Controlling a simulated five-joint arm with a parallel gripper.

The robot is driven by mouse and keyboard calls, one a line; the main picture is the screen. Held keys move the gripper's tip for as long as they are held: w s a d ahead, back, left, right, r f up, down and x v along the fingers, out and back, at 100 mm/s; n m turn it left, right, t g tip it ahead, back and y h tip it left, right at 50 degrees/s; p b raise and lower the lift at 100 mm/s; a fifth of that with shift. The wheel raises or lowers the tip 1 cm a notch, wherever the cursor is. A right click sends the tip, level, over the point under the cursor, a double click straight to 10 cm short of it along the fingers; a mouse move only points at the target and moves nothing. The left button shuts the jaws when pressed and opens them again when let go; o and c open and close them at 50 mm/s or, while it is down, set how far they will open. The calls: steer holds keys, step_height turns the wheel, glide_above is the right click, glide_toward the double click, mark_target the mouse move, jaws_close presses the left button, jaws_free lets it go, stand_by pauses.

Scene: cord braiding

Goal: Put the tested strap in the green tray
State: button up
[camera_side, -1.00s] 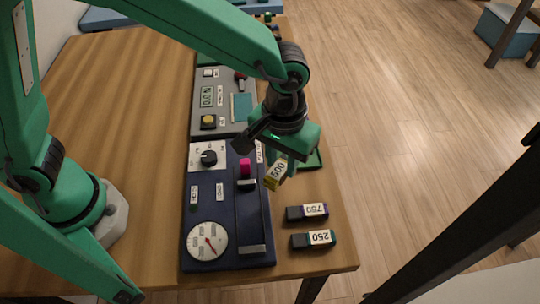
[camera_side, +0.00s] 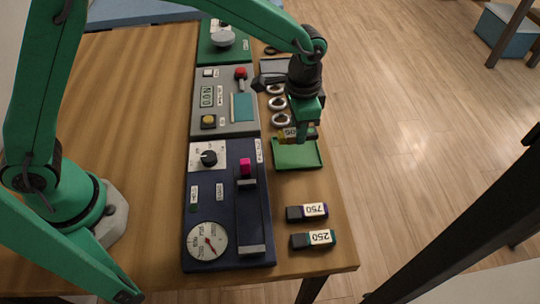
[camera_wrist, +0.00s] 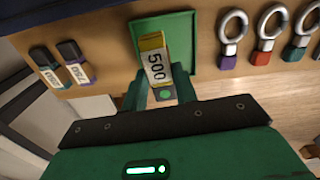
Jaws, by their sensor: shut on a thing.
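The strap labelled 500 (camera_side: 289,135) is a short yellow and dark block with a white label. My gripper (camera_side: 304,132) is shut on it; the wrist view shows the strap (camera_wrist: 157,63) between the two green fingers (camera_wrist: 161,93). The green tray (camera_side: 297,156) lies on the table. In the side view the strap is at the tray's far edge; in the wrist view it overlaps the tray (camera_wrist: 187,58). How high the strap is above the tray I cannot tell.
Straps labelled 750 (camera_side: 307,212) and 250 (camera_side: 313,239) lie in front of the tray. Several metal rings (camera_side: 280,119) lie behind it. A blue tester with a dial (camera_side: 208,240) and a grey panel (camera_side: 240,127) stand to the left. The table's right edge is close.

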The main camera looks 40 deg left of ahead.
mark_target(296, 152)
steer(key=shift+w+a+f+m, duration=0.25)
steer(key=shift+w+m, duration=0.15)
steer(key=shift+w, duration=0.1)
steer(key=shift+f, duration=0.1)
steer(key=shift+f, duration=2.5)
steer(key=shift+f, duration=0.3)
steer(key=o, duration=1.1)
steer(key=shift+c, duration=0.2)
steer(key=shift+r, duration=0.15)
steer(key=shift+r, duration=1.35)
steer(key=shift+r, duration=0.15)
